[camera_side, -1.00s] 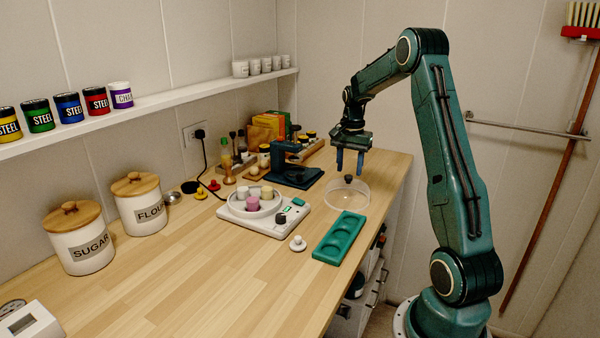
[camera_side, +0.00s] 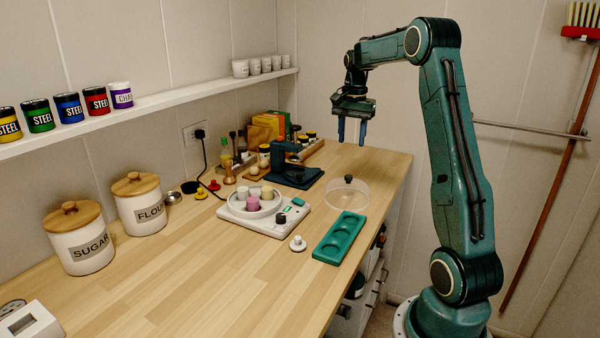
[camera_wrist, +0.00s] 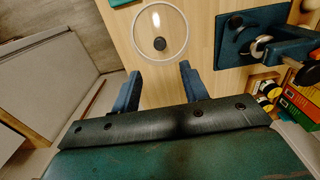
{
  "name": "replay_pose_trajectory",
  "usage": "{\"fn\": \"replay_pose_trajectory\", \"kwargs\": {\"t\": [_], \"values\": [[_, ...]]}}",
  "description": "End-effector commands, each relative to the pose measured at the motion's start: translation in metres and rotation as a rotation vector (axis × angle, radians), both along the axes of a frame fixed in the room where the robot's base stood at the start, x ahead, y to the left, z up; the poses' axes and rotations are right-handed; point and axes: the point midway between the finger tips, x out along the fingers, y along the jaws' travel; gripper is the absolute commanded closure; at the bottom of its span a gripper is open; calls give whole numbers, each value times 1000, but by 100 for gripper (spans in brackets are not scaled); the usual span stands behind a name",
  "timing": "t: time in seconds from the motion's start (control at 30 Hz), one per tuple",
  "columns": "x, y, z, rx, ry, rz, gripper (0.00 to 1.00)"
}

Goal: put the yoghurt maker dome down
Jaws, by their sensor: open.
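The yoghurt maker dome (camera_side: 347,197) is a clear cover with a dark knob on top. It stands upright on the wooden counter (camera_side: 190,290), behind the green tray. It also shows in the wrist view (camera_wrist: 160,32), ahead of my fingers. My gripper (camera_side: 351,142) is open and empty, above the dome and apart from it. In the wrist view its two blue fingers (camera_wrist: 160,80) are spread with bare counter between them. The yoghurt maker (camera_side: 262,215) is a white base with a round tray of several small jars, left of the dome.
A green tray with round hollows (camera_side: 340,238) lies in front of the dome. A white knobbed piece (camera_side: 298,243) lies beside it. A dark blue stand (camera_side: 293,172) is behind left.

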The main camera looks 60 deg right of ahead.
Motion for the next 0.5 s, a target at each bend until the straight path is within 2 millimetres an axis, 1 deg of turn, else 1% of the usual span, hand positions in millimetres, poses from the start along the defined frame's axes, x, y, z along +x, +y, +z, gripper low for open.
{"fn": "replay_pose_trajectory", "kwargs": {"t": [0.33,0.43,0.5], "values": [[0,1,0,-1,-1,4,56],[2,7,3,-5,-4,22,56],[4,16,8,-12,-11,47,56]]}}
